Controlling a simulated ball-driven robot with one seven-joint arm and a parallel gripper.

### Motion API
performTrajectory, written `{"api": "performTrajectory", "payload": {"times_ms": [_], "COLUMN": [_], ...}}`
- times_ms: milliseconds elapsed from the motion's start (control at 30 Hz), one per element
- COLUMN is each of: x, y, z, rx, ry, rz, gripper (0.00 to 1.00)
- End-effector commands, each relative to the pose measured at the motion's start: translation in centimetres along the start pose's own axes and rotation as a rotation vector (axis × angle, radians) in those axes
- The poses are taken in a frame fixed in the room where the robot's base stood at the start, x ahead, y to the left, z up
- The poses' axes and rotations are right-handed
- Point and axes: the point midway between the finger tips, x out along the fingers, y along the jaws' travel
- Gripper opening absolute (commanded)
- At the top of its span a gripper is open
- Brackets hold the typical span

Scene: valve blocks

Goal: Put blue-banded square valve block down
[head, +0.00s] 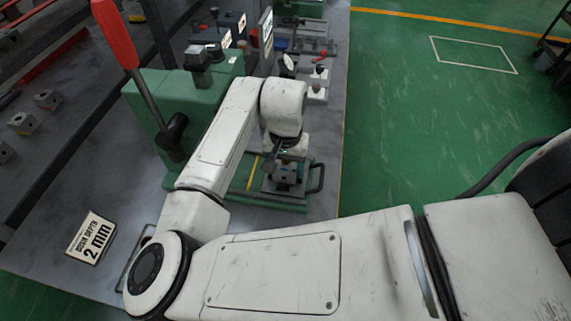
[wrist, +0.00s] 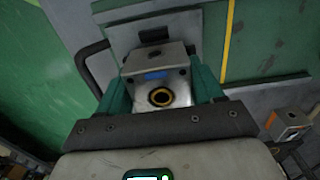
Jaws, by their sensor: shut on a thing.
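The blue-banded square valve block (wrist: 158,86) is a grey metal block with a blue patch and a brass-ringed bore, in the wrist view. My gripper (wrist: 160,88) has its green fingers on both sides of the block and is shut on it. A grey plate (wrist: 127,37) with a black handle at its left lies beyond the block on a green base. I cannot tell whether the block touches the plate. In the head view my gripper (head: 285,172) is over the plate area in front of the green machine (head: 209,95), and my arm hides part of it.
An orange-marked block (wrist: 288,122) lies at the right of the wrist view. In the head view, a red-handled lever (head: 117,35) rises from the machine. A "2 mm" sign (head: 92,238) lies on the bench. Several blocks (head: 23,123) sit at the left. Green floor lies right.

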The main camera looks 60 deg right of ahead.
Motion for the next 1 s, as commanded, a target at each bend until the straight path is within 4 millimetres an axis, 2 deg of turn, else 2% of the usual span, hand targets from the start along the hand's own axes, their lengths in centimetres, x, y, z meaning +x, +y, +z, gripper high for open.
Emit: {"api": "performTrajectory", "payload": {"times_ms": [667,700,933,1000], "x": [1.1,1.2,1.3,1.4], "y": [0.0,0.0,0.1,0.1], "z": [0.0,0.0,0.1,0.1], "rx": [-0.001,-0.001,0.0,0.0], "ry": [0.0,-0.001,-0.003,-0.004], "rz": [-0.001,-0.001,0.0,0.001], "gripper": [0.17,0.67,0.89,0.92]}}
